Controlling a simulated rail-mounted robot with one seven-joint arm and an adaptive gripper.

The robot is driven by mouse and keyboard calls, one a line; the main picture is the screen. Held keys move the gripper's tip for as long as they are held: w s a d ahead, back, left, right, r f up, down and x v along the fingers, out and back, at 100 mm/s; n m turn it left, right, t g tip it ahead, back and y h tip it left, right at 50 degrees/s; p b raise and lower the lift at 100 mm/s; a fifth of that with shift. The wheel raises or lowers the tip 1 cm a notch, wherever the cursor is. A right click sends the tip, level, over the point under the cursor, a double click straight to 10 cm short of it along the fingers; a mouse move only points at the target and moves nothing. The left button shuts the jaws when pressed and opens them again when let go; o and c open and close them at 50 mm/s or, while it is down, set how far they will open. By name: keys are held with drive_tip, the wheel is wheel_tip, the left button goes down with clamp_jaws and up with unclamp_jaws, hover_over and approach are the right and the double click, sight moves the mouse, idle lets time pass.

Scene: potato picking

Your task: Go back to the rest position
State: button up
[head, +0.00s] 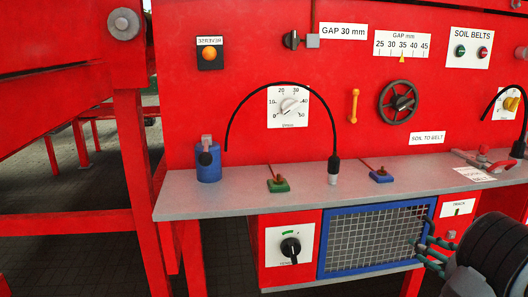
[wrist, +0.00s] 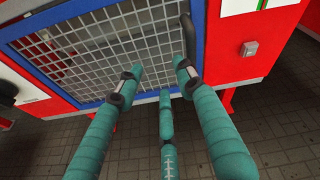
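My gripper (head: 430,256) shows at the lower right in the head view, its teal fingers in front of the right end of the blue-framed mesh panel (head: 372,212). In the wrist view my gripper (wrist: 158,82) has its three fingers spread apart, with nothing between them. The mesh panel (wrist: 85,45) lies beyond the fingertips there, and a dark handle (wrist: 188,40) shows at its right side. I cannot tell whether a fingertip touches the panel or handle.
A knob plate (head: 289,245) is left of the panel. Open paved floor (wrist: 50,150) lies below.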

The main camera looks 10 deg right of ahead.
drive_tip(key=f+n+g, duration=0.1)
drive_tip(key=f, duration=0.1)
drive_tip(key=s+f+n+g+b, duration=0.1)
drive_tip(key=f+n, duration=0.1)
drive_tip(key=shift+d+f+n+g+y, duration=0.1)
drive_tip(key=shift+n+g+y, duration=0.2)
drive_tip(key=shift+s, duration=0.1)
